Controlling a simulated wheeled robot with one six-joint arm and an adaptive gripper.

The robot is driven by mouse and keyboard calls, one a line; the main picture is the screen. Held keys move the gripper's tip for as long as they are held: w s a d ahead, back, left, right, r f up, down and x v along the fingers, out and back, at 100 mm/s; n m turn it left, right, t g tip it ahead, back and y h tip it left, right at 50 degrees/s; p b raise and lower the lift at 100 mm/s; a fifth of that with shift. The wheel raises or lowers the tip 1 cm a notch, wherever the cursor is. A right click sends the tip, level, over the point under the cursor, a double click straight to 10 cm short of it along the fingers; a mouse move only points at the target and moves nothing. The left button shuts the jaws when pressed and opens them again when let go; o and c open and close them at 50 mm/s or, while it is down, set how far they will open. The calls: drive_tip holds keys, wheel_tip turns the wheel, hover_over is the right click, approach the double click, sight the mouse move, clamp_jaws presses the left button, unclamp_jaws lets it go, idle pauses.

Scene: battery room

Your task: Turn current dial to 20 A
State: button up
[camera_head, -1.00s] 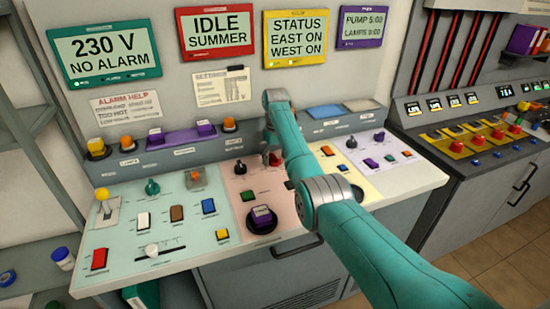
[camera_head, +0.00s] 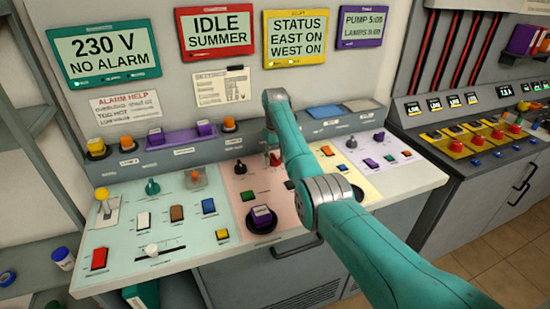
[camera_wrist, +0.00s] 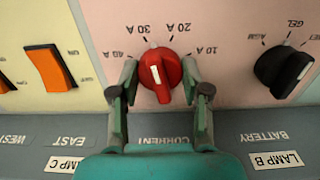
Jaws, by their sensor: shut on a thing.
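The red current dial (camera_wrist: 158,68) is in the middle of the wrist view, with my gripper (camera_wrist: 160,75) around it, one finger on each side. The gripper is shut on the dial. Its labels read upside down: 40 A, 30 A, 20 A and 10 A from left to right around its far side. The white line on the dial is nearly upright, its far end leaning towards the 30 A side; the exact setting is hard to tell.
In the wrist view a black battery dial (camera_wrist: 284,70) stands to the right and an orange switch (camera_wrist: 50,67) to the left. A purple-topped knob (camera_head: 262,216) and several switches fill the panel (camera_head: 180,232) in the head view.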

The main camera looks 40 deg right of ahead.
sight(275, 156)
drive_tip(key=m, duration=0.6)
drive_tip(key=shift+m, duration=0.4)
idle(0.3)
drive_tip(key=o, duration=1.1)
drive_tip(key=shift+o, duration=0.2)
wheel_tip(275, 156, up, 12)
